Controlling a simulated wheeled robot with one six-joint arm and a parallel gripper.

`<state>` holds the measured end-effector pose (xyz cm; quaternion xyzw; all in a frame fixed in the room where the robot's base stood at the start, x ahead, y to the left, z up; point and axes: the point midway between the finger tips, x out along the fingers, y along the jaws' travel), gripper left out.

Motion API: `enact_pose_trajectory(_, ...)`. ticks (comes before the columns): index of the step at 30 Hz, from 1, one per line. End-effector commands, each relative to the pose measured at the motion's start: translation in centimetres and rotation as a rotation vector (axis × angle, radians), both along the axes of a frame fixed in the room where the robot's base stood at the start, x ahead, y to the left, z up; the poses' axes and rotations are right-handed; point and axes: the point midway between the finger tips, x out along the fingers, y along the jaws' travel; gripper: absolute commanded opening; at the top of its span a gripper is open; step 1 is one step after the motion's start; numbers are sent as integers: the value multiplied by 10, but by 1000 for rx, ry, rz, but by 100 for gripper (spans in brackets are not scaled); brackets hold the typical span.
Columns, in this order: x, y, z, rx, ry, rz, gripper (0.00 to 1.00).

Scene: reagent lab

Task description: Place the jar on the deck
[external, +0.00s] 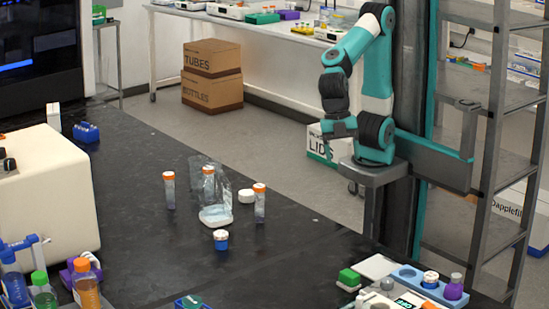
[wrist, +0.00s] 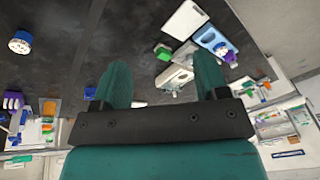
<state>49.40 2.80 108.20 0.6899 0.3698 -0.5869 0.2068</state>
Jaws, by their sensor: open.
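A small blue jar with a white top (external: 221,240) stands upright on the black bench, in front of a clear plastic bag. A similar jar shows at the upper left of the wrist view (wrist: 20,42). Another blue-and-white jar (external: 430,279) sits in a blue tray (external: 407,273) at the bench's right end, beside a purple bottle. I cannot tell which surface is the deck; a white device (external: 388,298) stands in front of the tray. My gripper (external: 340,128) is raised beyond the bench, well apart from the jars. Its fingers (wrist: 160,62) are open with nothing between them.
Orange-capped tubes (external: 169,190) stand around the bag (external: 216,205) near the middle jar. Coloured bottles (external: 86,285) crowd the lower left.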

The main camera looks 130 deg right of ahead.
Motion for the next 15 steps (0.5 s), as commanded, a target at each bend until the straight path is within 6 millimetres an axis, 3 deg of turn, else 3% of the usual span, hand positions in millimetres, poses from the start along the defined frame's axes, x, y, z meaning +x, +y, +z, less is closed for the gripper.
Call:
enact_pose_trajectory(1, -30, 6, -3, 28, 22, -50, 67)
enact_pose_trajectory(3, -61, 13, -7, 62, 57, -120, 67)
enact_pose_trajectory(6, -87, 17, -12, 90, 92, -185, 72)
enact_pose_trajectory(9, -96, 18, -15, 98, 108, -210, 72)
enact_pose_trajectory(15, -95, 18, -15, 98, 109, -214, 72)
